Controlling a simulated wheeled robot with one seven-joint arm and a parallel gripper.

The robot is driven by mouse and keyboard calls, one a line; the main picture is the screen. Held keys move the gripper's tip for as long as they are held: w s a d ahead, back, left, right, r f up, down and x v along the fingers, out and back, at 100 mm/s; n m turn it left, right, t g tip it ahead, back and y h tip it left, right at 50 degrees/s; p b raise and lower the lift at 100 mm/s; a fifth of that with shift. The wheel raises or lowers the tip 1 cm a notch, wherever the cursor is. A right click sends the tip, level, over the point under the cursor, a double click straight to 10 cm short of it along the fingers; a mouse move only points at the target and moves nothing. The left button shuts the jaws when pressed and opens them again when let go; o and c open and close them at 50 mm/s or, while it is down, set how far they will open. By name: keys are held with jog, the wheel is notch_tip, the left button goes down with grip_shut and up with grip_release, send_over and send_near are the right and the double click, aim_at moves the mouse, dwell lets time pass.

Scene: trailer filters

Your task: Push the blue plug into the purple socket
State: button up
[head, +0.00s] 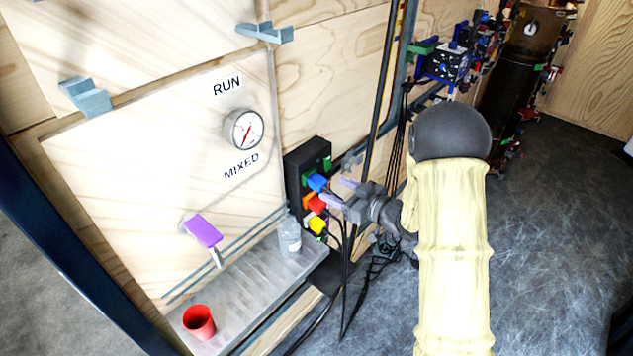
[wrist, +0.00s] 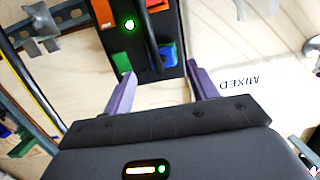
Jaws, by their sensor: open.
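The blue plug (head: 317,182) is at the upper part of a black socket box (head: 294,170) on the wooden wall, above an orange one. In the wrist view a blue piece (wrist: 168,55) at the box's near edge appears to be the same plug. My gripper (head: 338,191) is just right of the plugs in the head view. In the wrist view its purple fingers (wrist: 160,73) are spread and empty, with the blue piece ahead between them. I cannot make out a purple socket. How deep the plug sits cannot be told.
Red (head: 316,204) and yellow (head: 317,224) plugs sit lower on the box. Black cables hang below it. A clear bottle (head: 289,235) and a red cup (head: 199,321) stand on a metal shelf, below a purple tap handle (head: 203,230).

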aim_at(324, 186)
jog(key=p+x, duration=0.1)
jog(key=x, duration=0.4)
jog(key=shift+a+f, duration=0.1)
jog(key=shift+a, duration=0.1)
jog(key=shift+s, duration=0.1)
jog(key=c, duration=1.1)
